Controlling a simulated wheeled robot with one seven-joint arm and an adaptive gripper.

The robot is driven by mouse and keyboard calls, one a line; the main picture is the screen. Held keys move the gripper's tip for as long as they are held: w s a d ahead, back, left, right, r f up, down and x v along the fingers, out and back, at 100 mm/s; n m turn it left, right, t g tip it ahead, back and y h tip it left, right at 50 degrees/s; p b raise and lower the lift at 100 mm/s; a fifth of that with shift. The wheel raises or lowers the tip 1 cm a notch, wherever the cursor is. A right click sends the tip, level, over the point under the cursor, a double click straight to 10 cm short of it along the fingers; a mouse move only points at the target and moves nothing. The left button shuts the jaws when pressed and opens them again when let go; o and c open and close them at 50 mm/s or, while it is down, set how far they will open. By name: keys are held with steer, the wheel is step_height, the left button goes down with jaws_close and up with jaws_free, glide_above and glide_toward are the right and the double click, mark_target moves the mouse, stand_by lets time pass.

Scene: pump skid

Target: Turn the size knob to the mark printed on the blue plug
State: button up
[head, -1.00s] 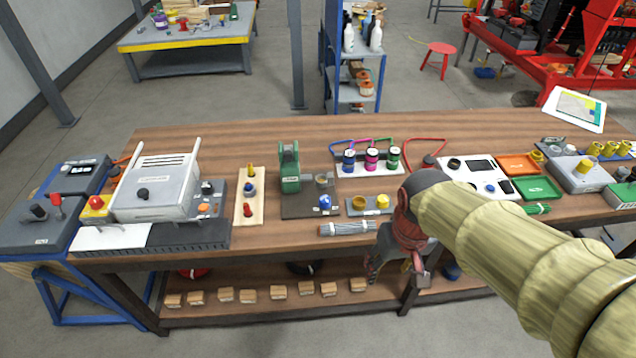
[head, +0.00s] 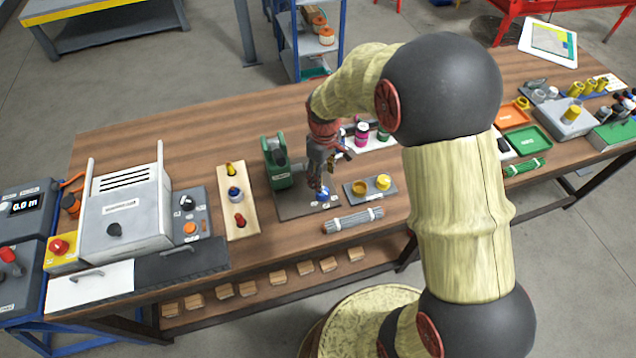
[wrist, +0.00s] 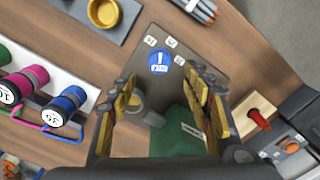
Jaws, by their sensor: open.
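The blue size knob (wrist: 158,62) sits on a dark plate (wrist: 157,23) beside a green tool (wrist: 182,130); it also shows in the head view (head: 323,194). Its white line points up in the wrist view, and three small white labels lie around that side, too small to read surely. The blue plug (wrist: 65,104) lies at the left of the wrist view on a white strip; its end mark looks like 35. In the head view my arm hides it. My gripper (head: 320,186) is open above the knob; in the wrist view its fingers (wrist: 160,82) stand either side, apart from it.
The green tool (head: 277,163) stands close left of my gripper in the head view. A tray with a brass cup and yellow knob (head: 383,182) is at its right. A grey cable bundle (head: 353,220) lies in front. Pink (wrist: 20,88) and green plugs are beside the blue one.

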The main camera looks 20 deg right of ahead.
mark_target(323, 193)
steer(key=shift+f+b, duration=1)
steer(key=shift+f, duration=2.95)
steer(key=shift+c, duration=1.1)
steer(key=c, duration=0.9)
